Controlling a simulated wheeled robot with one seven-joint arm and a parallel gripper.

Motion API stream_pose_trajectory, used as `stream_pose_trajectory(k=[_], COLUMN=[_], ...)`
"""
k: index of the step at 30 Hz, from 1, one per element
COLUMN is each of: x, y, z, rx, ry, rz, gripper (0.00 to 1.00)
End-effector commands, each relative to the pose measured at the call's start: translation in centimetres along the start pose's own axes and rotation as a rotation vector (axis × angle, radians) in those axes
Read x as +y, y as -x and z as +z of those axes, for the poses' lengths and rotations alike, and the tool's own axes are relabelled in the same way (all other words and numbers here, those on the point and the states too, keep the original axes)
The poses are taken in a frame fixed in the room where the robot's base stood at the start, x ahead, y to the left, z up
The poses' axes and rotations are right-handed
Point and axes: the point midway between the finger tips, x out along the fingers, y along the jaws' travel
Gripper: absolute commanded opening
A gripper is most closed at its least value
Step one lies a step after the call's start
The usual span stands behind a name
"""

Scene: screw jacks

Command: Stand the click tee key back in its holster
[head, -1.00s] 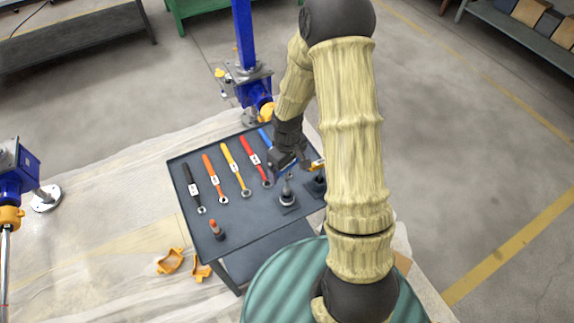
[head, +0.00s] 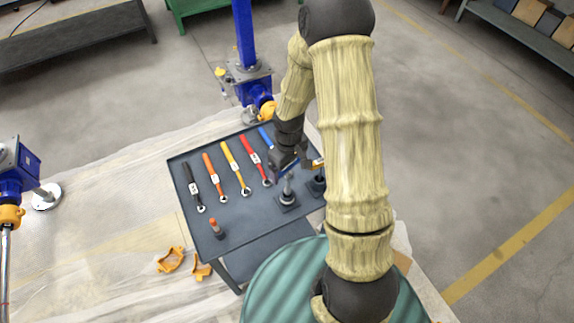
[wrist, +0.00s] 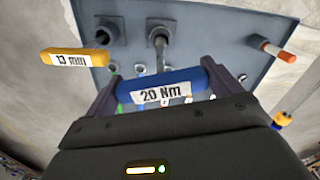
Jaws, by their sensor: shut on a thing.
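The click tee key shows as a blue crossbar labelled "20 Nm" (wrist: 168,92), held across my gripper (wrist: 165,86) between its two fingers. In the head view, my gripper (head: 287,164) is over the tray's right part, with the blue bar (head: 288,171) partly hidden at it. A grey shaft (head: 288,186) shows below the bar, in line with the holster (head: 287,200), a dark block with a square base. The holster also shows in the wrist view (wrist: 165,22). I cannot tell how deep the shaft sits in it.
A second tee key, orange and labelled "13 mm" (wrist: 75,57), stands in the neighbouring holster (head: 317,187), close to my gripper. Several coloured wrenches (head: 235,168) lie on the dark tray (head: 240,225). An orange-topped peg (head: 214,228) stands at the front left. Blue jacks (head: 250,85) stand beyond.

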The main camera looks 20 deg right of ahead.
Motion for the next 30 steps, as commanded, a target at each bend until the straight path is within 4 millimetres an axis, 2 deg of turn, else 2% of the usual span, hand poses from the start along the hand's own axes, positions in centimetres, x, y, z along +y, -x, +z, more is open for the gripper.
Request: stream_pose_trajectory(k=[30], x=[-0.35], y=[-0.54], z=[-0.25], rx=[0.001], ry=[0.006], rz=[0.000], gripper=[0.50])
